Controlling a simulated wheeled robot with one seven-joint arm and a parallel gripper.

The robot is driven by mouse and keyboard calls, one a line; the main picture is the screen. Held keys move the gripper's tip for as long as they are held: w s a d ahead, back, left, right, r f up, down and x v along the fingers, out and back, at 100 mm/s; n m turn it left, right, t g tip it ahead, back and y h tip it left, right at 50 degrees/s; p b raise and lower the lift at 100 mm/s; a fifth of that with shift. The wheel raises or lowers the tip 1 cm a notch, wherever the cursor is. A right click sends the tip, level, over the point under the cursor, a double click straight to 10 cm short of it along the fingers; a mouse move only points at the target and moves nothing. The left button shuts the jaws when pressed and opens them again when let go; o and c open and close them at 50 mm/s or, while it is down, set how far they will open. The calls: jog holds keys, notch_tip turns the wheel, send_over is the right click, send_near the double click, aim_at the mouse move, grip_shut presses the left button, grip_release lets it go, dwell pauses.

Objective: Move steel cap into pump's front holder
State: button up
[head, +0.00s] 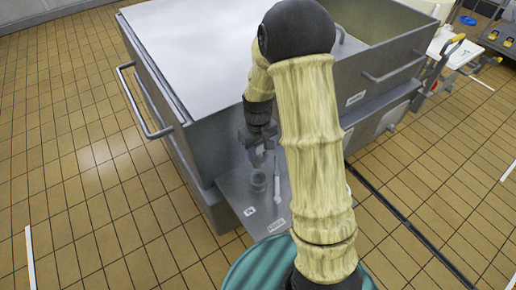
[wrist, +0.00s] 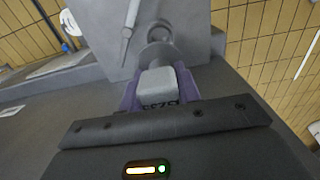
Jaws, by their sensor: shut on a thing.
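My gripper (wrist: 160,92) is shut on a light grey piece with dark lettering on its near face, which I take as the steel cap (wrist: 157,82). Purple fingers press on both its sides. In the head view my gripper (head: 261,153) hangs above a grey metal shelf (head: 283,211) at the vat's front. A round, cup-like grey fitting (head: 258,181) stands on the shelf below my gripper; in the wrist view this fitting (wrist: 158,48) is just beyond the cap, partly hidden by it. I cannot tell whether they touch, or which part is the pump.
A slim pale tool-like piece (head: 277,184) is right of the fitting; it also shows in the wrist view (wrist: 131,22). The big steel vat (head: 200,50) with a side handle (head: 140,100) rises behind. Tiled floor (head: 90,190) is clear at left.

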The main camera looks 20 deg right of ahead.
jog(key=shift+r+p, duration=1.45)
jog(key=shift+r, duration=0.35)
jog(key=shift+f, duration=0.1)
jog(key=f+m, duration=0.1)
jog(key=f, duration=0.1)
jog(key=w+f+m, duration=0.2)
jog(key=f, duration=0.1)
jog(key=shift+w+f+m, duration=0.15)
jog(key=shift+f+m, duration=0.15)
